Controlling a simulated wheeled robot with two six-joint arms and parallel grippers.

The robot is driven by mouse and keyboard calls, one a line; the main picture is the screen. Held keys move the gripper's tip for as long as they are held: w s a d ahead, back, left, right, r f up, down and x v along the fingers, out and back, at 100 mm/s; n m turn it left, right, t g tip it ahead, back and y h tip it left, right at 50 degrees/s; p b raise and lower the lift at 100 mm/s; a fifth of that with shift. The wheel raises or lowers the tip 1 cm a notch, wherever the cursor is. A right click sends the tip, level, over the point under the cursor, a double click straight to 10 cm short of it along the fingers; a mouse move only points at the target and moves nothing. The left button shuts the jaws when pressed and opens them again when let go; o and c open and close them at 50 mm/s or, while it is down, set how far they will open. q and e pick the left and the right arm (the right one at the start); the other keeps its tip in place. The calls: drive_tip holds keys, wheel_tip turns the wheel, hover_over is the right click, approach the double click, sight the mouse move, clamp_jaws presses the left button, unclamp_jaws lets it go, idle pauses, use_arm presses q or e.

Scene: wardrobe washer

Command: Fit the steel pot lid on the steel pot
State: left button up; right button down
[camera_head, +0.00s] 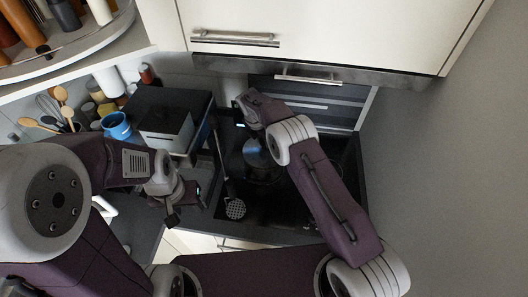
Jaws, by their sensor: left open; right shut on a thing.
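A round, shiny steel shape (258,162) shows on the dark hob, left of and partly behind my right wrist. I cannot tell the steel pot from its lid there. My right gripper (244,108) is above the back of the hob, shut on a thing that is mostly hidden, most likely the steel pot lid. My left gripper (174,211) is open and empty, over the counter's front part, left of the hob.
A slotted ladle (234,207) lies at the hob's left. White cabinets (330,30) overhang the back. A grey wall is at the right.

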drive_tip(key=shift+f+b, duration=0.4)
drive_tip(key=shift+f, duration=0.2)
idle(0.6)
drive_tip(key=c, duration=0.6)
unclamp_jaws()
drive_tip(key=shift+c, duration=0.2)
drive_tip(key=shift+r+p, duration=2.3)
drive_tip(key=shift+r, duration=0.75)
drive_tip(key=shift+f, duration=0.1)
